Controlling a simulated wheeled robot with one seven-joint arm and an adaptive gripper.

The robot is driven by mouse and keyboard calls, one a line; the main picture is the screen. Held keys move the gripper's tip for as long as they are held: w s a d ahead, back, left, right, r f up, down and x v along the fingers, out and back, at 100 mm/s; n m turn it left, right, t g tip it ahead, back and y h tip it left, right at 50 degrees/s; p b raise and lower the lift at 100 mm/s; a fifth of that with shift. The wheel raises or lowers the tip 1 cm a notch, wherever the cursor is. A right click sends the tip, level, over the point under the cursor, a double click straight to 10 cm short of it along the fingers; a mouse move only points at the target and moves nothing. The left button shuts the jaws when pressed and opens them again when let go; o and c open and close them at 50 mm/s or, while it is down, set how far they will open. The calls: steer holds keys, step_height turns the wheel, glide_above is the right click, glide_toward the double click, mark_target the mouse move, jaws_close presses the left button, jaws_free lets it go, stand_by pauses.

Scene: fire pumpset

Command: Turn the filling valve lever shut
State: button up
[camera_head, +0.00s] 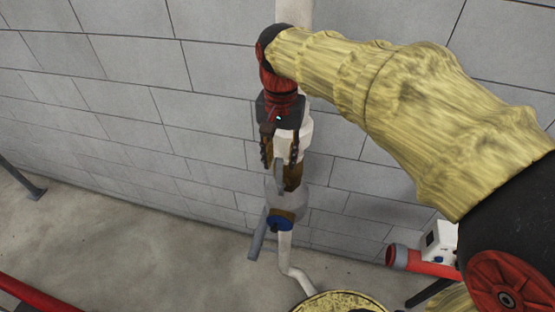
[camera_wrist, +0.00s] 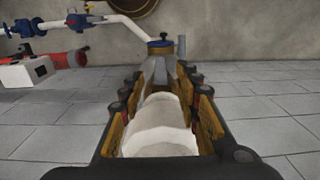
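The filling valve has a grey body (camera_head: 290,197) with a blue ring (camera_head: 280,222) on the white vertical pipe by the wall. A grey bar (camera_head: 257,236), which looks like its lever, slants down at its left. My gripper (camera_head: 279,165) is just above the valve body, pointing down, with its fingers apart. In the wrist view my gripper (camera_wrist: 163,98) has a white rounded part (camera_wrist: 160,128) between its fingers and a grey tapered piece (camera_wrist: 160,76) beyond. A blue cap (camera_wrist: 160,43) and a grey post (camera_wrist: 181,46) show past the tips. Whether the fingers touch anything is unclear.
A block wall (camera_head: 120,90) stands close behind the valve. A white pipe (camera_head: 287,250) leads down to a round yellowish top (camera_head: 340,302). Red pipe with a white box (camera_head: 439,240) is at the lower right. The floor (camera_head: 150,260) to the left is mostly clear.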

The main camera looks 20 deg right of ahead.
mark_target(279, 185)
step_height(279, 185, down, 7)
steer(key=shift+r+p, duration=0.2)
steer(key=shift+p, duration=0.25)
steer(key=shift+a+f, duration=0.15)
steer(key=shift+f, duration=0.4)
steer(key=c, duration=0.4)
jaws_close()
